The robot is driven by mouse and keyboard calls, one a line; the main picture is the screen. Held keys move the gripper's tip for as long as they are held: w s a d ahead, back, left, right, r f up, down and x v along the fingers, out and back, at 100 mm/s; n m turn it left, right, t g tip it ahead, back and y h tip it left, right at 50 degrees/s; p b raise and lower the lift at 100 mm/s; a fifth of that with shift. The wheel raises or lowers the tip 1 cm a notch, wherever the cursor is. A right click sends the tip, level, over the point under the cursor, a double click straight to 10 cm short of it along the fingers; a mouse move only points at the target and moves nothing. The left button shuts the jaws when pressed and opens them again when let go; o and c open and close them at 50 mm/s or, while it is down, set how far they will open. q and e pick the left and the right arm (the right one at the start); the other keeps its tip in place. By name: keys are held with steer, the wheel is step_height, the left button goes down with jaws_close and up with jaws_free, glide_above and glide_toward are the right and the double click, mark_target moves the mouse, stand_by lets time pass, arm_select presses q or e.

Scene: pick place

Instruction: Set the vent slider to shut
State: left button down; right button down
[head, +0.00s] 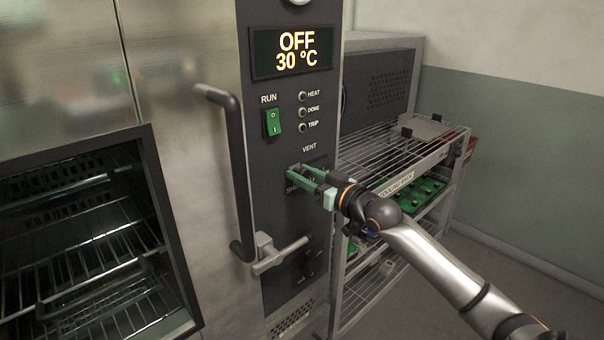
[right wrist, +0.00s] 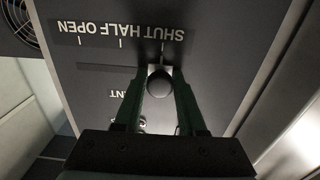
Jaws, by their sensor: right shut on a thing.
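The vent slider's dark round knob (right wrist: 159,82) shows in the right wrist view, where the panel appears upside down. It stands in line with the end tick by the word SHUT (right wrist: 160,35), at the picture's right end of the scale; HALF and OPEN lie to its left. My right gripper (head: 297,172) is at the vent slider below the VENT label in the head view. Its green fingers are shut on the knob, one on each side. In the head view the fingers hide the knob and part of the scale. My left gripper is not in view.
A long door handle (head: 236,170) stands just left of the vent slider, with a latch (head: 275,252) below. The green RUN switch (head: 272,123) and the display (head: 291,51) are above. A wire rack (head: 390,160) with green boards stands to the right.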

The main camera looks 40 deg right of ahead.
steer(key=shift+a+f, duration=0.3)
steer(key=c, duration=0.8)
jaws_free()
steer(key=shift+o, duration=1.3)
steer(key=shift+r, duration=0.15)
steer(key=shift+s+r, duration=0.1)
steer(key=shift+s, duration=0.05)
steer(key=s+d+b, duration=0.1)
steer(key=s, duration=1.1)
steer(key=shift+b, duration=0.4)
steer(key=shift+s, duration=0.1)
